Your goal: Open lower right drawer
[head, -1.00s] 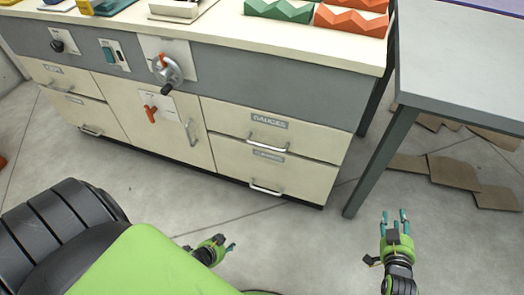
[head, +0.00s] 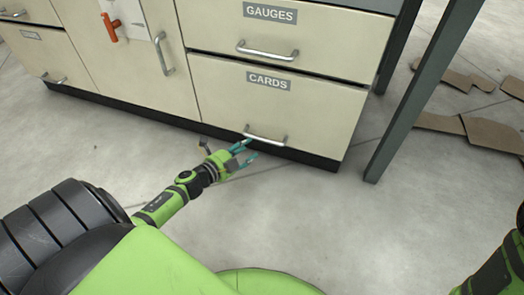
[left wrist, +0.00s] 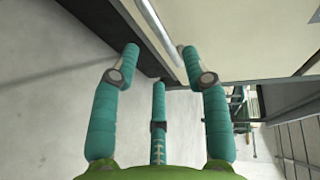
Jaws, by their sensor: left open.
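The lower right drawer (head: 320,105) has a cream front, a grey label reading CARDS and a silver bar handle (head: 265,138) near its bottom edge. It is closed, flush with the cabinet. My left gripper (head: 246,153) is open just in front of and below the left part of this handle. In the left wrist view the open teal fingers (left wrist: 165,65) have the silver handle (left wrist: 162,35) ahead of them, near the upper right; I see nothing gripped. My right arm (head: 492,270) shows at the lower right edge, its gripper outside the frame.
The GAUGES drawer (head: 290,35) above is closed, with its own bar handle. A cupboard door with an orange lever (head: 112,28) is to the left. A table leg (head: 420,90) stands right of the cabinet, with flat cardboard (head: 490,133) beyond. Floor in front is clear.

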